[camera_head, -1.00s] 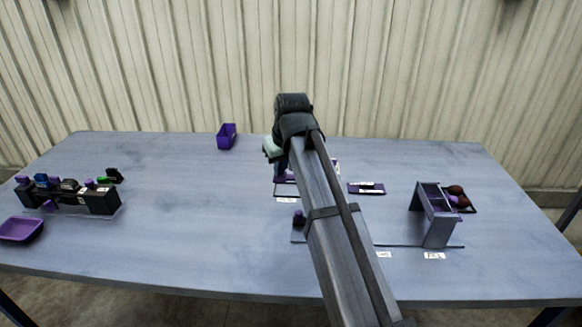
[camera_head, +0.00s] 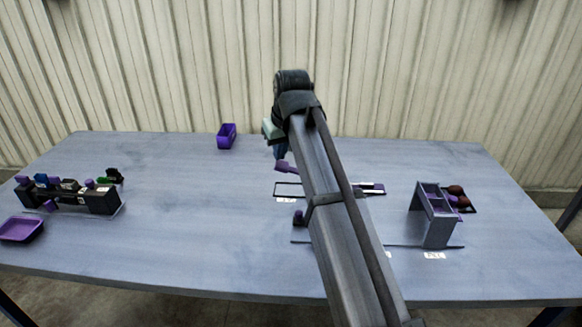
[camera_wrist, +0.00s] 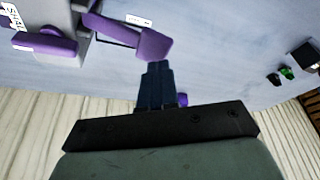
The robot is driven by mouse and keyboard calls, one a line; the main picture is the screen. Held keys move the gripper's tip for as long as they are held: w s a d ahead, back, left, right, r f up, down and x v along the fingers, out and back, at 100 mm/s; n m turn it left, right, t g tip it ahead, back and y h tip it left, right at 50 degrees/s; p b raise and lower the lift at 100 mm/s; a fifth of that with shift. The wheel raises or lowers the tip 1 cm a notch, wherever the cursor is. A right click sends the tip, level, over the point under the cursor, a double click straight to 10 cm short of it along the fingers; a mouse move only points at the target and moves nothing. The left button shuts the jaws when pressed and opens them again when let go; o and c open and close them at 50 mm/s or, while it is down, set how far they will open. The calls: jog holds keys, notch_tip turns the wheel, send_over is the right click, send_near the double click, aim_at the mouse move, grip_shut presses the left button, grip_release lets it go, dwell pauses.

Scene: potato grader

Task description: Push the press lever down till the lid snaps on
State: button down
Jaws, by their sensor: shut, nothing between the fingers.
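The press lever is purple and ends in a broad flat paddle. The paddle (camera_wrist: 154,45) shows in the wrist view just beyond my fingertips, and a purple arm runs from it towards the upper left. In the head view its purple end (camera_head: 284,166) sticks out left of my arm, above the table. My gripper (camera_wrist: 157,66) is shut with nothing between its fingers. Its tips are at the paddle's near edge; I cannot tell whether they touch. In the head view my arm hides most of the press, and I cannot make out the lid.
A grey stand (camera_head: 437,228) with purple parts is at the right, beside a tray of brown potatoes (camera_head: 456,191). A black rack (camera_head: 70,197) and a purple tray (camera_head: 21,229) are at the left. A purple bin (camera_head: 227,136) stands at the back. The table's middle left is clear.

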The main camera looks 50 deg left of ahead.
jog(key=shift+r, duration=2.5)
